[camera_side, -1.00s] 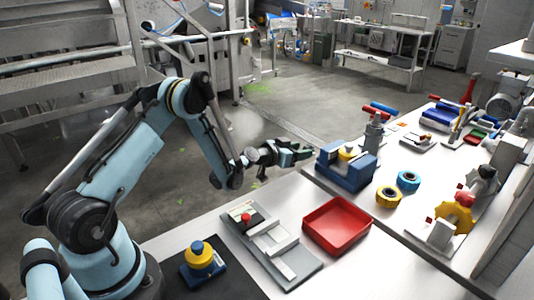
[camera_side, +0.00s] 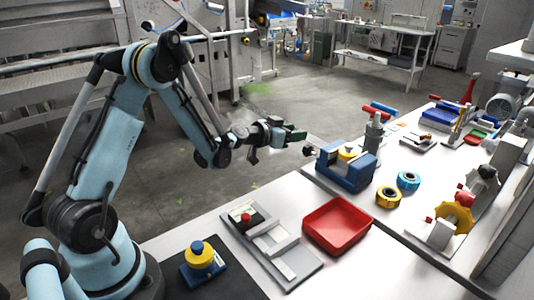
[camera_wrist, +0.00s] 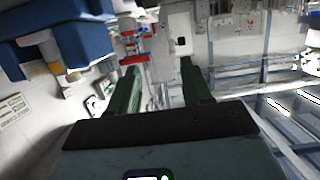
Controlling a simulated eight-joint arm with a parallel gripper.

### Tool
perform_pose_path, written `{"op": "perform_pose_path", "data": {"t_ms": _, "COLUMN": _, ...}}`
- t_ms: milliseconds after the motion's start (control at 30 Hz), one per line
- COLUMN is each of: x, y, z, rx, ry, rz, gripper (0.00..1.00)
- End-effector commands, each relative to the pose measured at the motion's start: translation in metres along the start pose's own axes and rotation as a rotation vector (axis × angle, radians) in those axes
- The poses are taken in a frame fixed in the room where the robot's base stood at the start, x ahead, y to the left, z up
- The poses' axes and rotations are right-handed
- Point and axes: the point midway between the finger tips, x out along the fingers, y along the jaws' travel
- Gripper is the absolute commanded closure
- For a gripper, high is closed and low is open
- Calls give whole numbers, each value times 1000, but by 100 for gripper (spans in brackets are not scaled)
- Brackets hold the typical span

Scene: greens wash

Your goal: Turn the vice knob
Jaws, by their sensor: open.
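The blue vice (camera_side: 360,176) stands on the white bench right of my gripper in the side view, with a yellow part (camera_side: 347,154) between its jaws. A small dark knob (camera_side: 309,150) sticks out from its left side on a short light shaft. My gripper (camera_side: 296,132) is open and empty, up and left of the knob and apart from it. In the wrist view the two dark green fingers (camera_wrist: 160,68) are spread with nothing between them. The vice's blue body (camera_wrist: 85,35) fills the upper left there; I cannot make out the knob clearly.
A red tray (camera_side: 338,226), a grey plate fixture (camera_side: 300,262) and a yellow and blue knob block (camera_side: 200,256) sit on the near bench. A grey post with red and blue handles (camera_side: 374,130) rises behind the vice. Two rings, one yellow (camera_side: 388,197), lie right of it.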

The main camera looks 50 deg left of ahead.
Motion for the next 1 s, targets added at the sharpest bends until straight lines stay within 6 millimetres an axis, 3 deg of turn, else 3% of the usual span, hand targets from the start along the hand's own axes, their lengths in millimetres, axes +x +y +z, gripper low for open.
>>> {"op": "perform_pose_path", "data": {"t_ms": 100, "x": -7, "y": 0, "z": -25, "rx": 0, "ry": 0, "rz": 0, "gripper": 51}}
{"op": "perform_pose_path", "data": {"t_ms": 500, "x": -22, "y": 0, "z": -85, "rx": 0, "ry": 0, "rz": 0, "gripper": 51}}
{"op": "perform_pose_path", "data": {"t_ms": 1000, "x": 28, "y": 18, "z": -82, "rx": 18, "ry": -400, "rz": 145, "gripper": 51}}
